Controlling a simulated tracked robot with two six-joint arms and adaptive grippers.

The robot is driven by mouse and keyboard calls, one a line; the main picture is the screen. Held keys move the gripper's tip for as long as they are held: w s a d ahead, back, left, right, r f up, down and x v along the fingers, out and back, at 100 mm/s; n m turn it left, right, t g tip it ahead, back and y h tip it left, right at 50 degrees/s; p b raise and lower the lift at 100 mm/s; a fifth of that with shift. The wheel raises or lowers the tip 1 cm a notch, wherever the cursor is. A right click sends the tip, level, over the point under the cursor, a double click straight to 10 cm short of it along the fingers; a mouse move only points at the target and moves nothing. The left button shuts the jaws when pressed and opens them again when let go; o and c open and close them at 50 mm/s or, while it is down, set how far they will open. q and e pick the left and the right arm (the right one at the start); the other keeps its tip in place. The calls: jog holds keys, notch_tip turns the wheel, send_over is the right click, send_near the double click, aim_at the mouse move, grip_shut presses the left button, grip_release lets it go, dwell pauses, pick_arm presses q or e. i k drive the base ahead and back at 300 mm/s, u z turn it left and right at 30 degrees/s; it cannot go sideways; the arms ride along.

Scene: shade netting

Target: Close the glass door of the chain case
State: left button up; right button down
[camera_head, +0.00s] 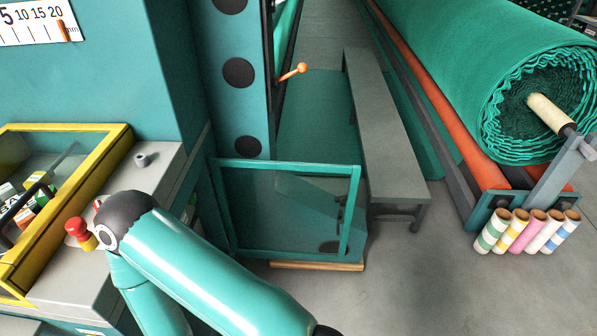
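A teal-framed glass door (355,205) stands upright at the foot of the tall teal column with black round spots (238,38). Its frame runs from the column's base out to the right, and I look through its clear pane. A dark handle-like part shows near its right edge, and a dark round shape shows low behind the glass. I cannot tell for sure how far the door stands from its closed position. Neither gripper is in view.
A grey bench (385,130) stands just right of the door. A wooden strip (317,265) lies below it. An orange-knobbed lever (293,73) sits above. A yellow-framed case (118,135) and red button (76,227) are left. Coloured rolls (516,230) stand right; the front right floor is clear.

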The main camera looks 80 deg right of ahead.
aim_at(216, 179)
jog(key=k, duration=1.95)
jog(key=z, duration=1.25)
jog(key=i, duration=1.05)
